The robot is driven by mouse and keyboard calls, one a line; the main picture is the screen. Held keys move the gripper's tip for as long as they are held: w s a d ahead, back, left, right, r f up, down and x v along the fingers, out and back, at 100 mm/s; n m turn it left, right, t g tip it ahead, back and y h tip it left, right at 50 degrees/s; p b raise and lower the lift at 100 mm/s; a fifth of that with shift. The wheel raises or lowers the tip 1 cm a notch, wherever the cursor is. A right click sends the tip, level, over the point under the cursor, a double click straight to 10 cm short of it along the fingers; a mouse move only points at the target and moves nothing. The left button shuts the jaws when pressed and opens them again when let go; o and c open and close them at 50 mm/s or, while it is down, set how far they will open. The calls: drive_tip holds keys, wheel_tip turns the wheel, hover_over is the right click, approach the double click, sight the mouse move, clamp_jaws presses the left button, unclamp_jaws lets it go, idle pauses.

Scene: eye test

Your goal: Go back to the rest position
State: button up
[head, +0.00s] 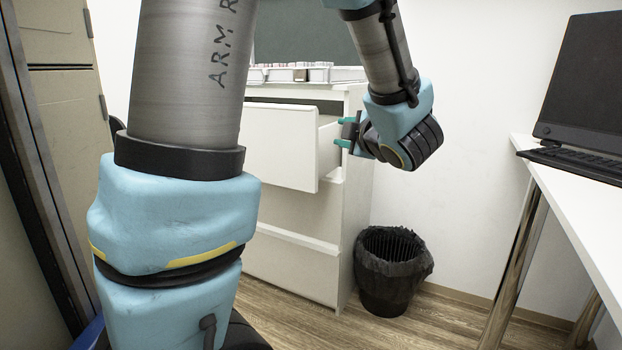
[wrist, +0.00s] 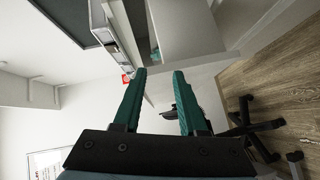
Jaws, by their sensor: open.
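My gripper (head: 345,132) is at the right side of the white drawer cabinet (head: 346,232) in the head view, with its teal fingers pointing left, close to the open top drawer (head: 280,147). In the wrist view my gripper (wrist: 158,75) shows its two teal fingers spread apart with nothing between them. The drawer also shows in the wrist view (wrist: 190,25), beyond the fingertips. My arm crosses the head view and hides part of the cabinet's left side. Whether the gripper touches the drawer cannot be told.
A black-lined waste bin (head: 390,270) stands on the floor right of the cabinet. A white desk (head: 585,215) with a laptop (head: 580,90) is at the right. A tray (head: 305,73) sits on the cabinet. A wheeled chair base (wrist: 250,125) shows in the wrist view.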

wheel_tip(320, 180, down, 12)
drive_tip(key=a+m+g+h, duration=0.2)
drive_tip(key=m+g+h, duration=0.45)
drive_tip(key=m, duration=0.55)
drive_tip(key=s+a+f+m+g+y, duration=0.1)
drive_tip(key=s+a+f+m+g, duration=0.3)
drive_tip(key=s+a, duration=0.3)
drive_tip(key=s+a+f+m+g+y, duration=0.1)
drive_tip(key=s+a+f+m+g, duration=0.35)
drive_tip(key=s, duration=0.35)
wheel_tip(320, 180, up, 33)
drive_tip(key=t+p, duration=0.1)
drive_tip(key=p, duration=3.2)
drive_tip(key=shift+r+n+h, duration=0.2)
drive_tip(key=shift+n+h, duration=0.15)
drive_tip(key=shift+a, duration=0.1)
